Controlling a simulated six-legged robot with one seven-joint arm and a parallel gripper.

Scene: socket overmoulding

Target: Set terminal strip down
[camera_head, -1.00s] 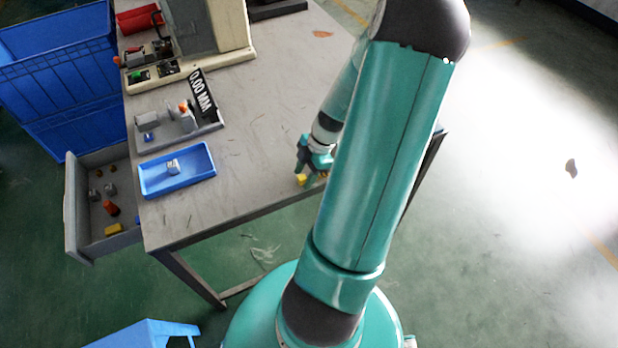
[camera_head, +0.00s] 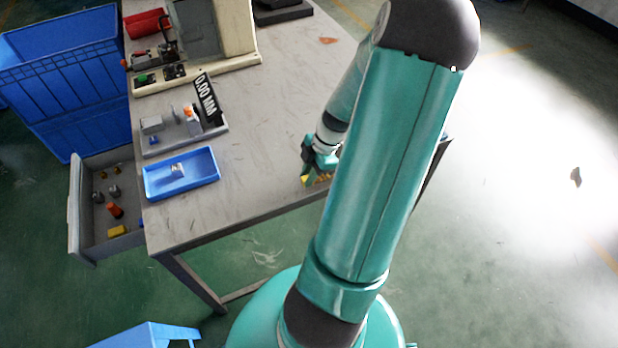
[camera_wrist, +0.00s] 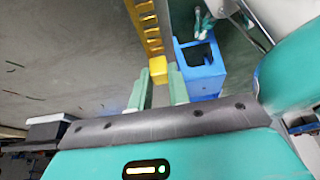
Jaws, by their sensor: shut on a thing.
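My gripper (camera_head: 312,178) is low over the front right part of the table, partly behind my own arm link. In the wrist view its two pale green fingers (camera_wrist: 160,88) are shut on the yellow terminal strip (camera_wrist: 158,70). A yellow block end shows between the fingertips, and a ribbed yellow length runs from it to the top of the picture. In the head view only a small yellow part of the strip (camera_head: 321,179) shows at the fingertips, near the table's front edge. I cannot tell whether it touches the table.
The grey table (camera_head: 240,190) is clear left of my gripper. A blue tray (camera_head: 207,178) with a small pale part, a gauge (camera_head: 208,98) and a machine stand further left. An open drawer (camera_head: 83,215) holds loose parts. A blue stool (camera_wrist: 208,78) stands beside the table.

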